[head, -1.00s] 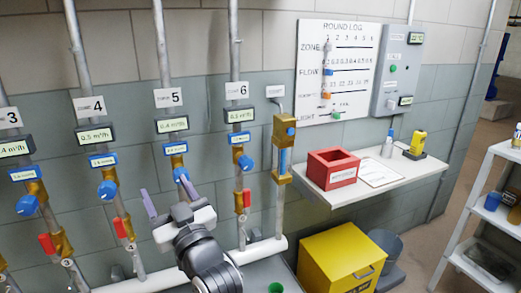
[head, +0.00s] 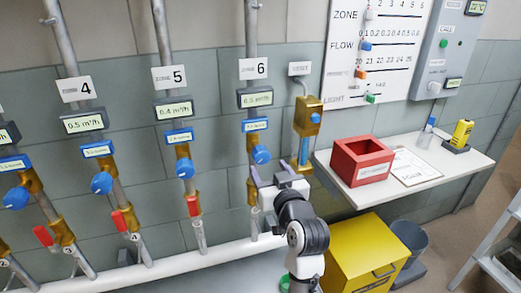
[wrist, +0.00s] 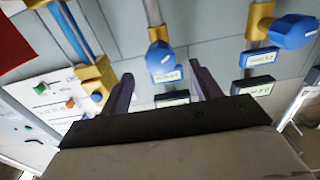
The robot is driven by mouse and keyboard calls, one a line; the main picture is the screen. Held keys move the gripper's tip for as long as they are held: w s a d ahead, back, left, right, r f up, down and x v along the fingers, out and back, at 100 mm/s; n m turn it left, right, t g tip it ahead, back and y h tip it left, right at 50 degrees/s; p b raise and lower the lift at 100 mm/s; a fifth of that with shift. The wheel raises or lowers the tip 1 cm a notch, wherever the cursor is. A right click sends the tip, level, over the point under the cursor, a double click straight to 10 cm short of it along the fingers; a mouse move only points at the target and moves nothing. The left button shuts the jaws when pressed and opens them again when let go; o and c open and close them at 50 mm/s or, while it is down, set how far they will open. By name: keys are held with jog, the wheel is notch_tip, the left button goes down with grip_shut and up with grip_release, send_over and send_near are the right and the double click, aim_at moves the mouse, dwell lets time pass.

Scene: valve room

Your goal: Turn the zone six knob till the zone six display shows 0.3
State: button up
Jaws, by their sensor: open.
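The zone six knob (head: 262,156) is blue and sits on the brass valve of the pipe below the "6" sign (head: 253,68). The zone six display (head: 255,98) is a dark box above it; its digits are too small to read surely. A blue label plate (head: 255,125) lies between them. My gripper (head: 268,176) is open and empty, just below the knob in the head view. In the wrist view, the knob (wrist: 161,63) shows between and beyond my open fingers (wrist: 163,88). The display (wrist: 172,98) is partly hidden behind the gripper there.
The zone five knob (head: 185,168) is on the pipe to the left. A brass reset valve (head: 308,116) stands close on the right. A shelf (head: 440,165) with a red box (head: 362,160) and a yellow bin (head: 365,250) are farther right.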

aim_at(259, 153)
jog(key=p+x, duration=0.1)
jog(key=x, duration=0.7)
jog(key=shift+w+a+p, duration=0.1)
jog(key=shift+w+p, duration=0.2)
jog(key=c, duration=1)
jog(key=shift+o, duration=0.2)
jog(key=shift+m, duration=0.3)
jog(key=m+p, duration=0.3)
jog(key=m, duration=0.1)
jog(key=shift+m+p, duration=1.2)
jog(key=shift+m, duration=0.8)
